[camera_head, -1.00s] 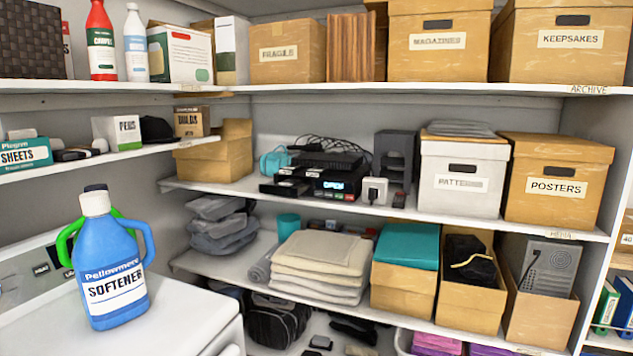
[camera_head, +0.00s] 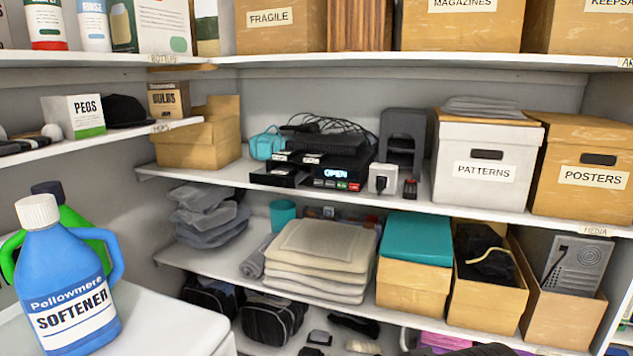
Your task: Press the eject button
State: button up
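Black media devices (camera_head: 335,168) sit stacked on the middle shelf, near its centre. The front one has a lit display reading "OPEN" and small buttons (camera_head: 345,185) below it, one green and one red. The button labels are too small to read, so I cannot tell which is the eject button. A tangle of black cables lies on top of the stack. My gripper is not in view.
A white plug adapter (camera_head: 382,178) and a small dark red-marked item (camera_head: 410,188) stand right of the devices. A teal item (camera_head: 266,143) is at their left. White "PATTERNS" box (camera_head: 487,185) stands further right. Blue softener jug (camera_head: 65,285) is at front left.

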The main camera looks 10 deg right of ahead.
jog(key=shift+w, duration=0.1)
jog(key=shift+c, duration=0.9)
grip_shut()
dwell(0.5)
